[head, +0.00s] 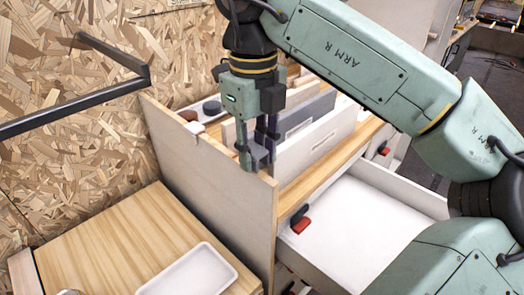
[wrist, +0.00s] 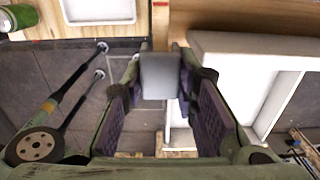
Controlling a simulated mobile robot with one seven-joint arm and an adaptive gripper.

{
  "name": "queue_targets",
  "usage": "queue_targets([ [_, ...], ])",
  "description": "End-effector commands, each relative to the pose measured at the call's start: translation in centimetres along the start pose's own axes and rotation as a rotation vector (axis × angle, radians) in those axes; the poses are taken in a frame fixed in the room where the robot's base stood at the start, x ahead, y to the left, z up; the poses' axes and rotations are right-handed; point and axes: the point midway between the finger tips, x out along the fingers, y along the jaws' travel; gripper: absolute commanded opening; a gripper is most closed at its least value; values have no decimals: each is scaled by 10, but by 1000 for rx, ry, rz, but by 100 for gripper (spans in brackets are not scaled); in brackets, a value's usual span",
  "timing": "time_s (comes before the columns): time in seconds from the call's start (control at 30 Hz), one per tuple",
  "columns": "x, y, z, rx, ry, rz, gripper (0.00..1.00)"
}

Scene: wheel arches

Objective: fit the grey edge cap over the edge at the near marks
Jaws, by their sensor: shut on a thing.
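The grey edge cap (head: 257,157) is between the fingers of my gripper (head: 259,145), close to the near end of the upright panel's top edge (head: 215,143). In the wrist view my gripper (wrist: 160,88) is shut on the cap (wrist: 160,76), and the panel edge (wrist: 160,28) runs up the picture from it. I cannot tell whether the cap touches the edge or hangs just above it. A small red mark (wrist: 160,3) shows on the edge at the top of the wrist view. The near marks are not clearly visible in the head view.
A small pale piece (head: 194,127) sits on the panel edge farther back. Left of the panel is a wooden top with a white tray (head: 190,272). Right are upright boards (head: 318,138) and an open white drawer (head: 345,220). A black bar (head: 75,117) juts from the left.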

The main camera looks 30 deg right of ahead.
Motion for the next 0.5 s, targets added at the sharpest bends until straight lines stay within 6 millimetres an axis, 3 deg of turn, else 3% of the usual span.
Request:
queue_targets([
  [0.5, 0, 0, 24, 0, 0, 1, 12],
])
